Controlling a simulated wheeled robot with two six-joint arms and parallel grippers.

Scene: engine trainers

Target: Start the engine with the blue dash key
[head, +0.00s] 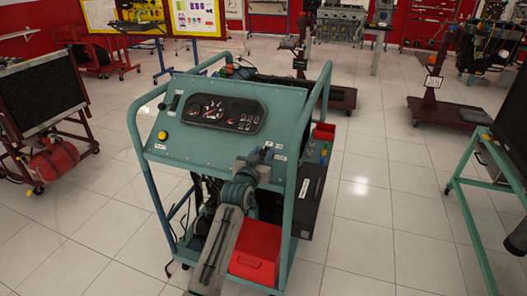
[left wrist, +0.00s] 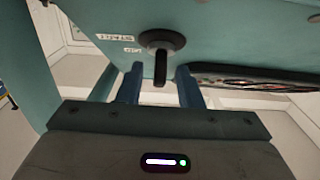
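The engine trainer's teal dash panel (head: 215,145) stands in the middle of the head view. My left gripper (head: 266,154) is at the right part of this panel and hides the key there. In the left wrist view, the dash key (left wrist: 161,65) shows as a dark stem standing out from a round black collar (left wrist: 161,40), near small white labels; no blue shows on it. The fingers of my left gripper (left wrist: 160,85) are on either side of the stem, with a gap on both sides. The gripper is open. My right gripper is not in view.
The gauge cluster (head: 228,113) is left of my gripper, with a yellow button (head: 162,135) farther left. A teal tube frame (head: 313,130) rises beside the panel. A red box (head: 256,253) sits low on the trainer. Tiled floor is free around it.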

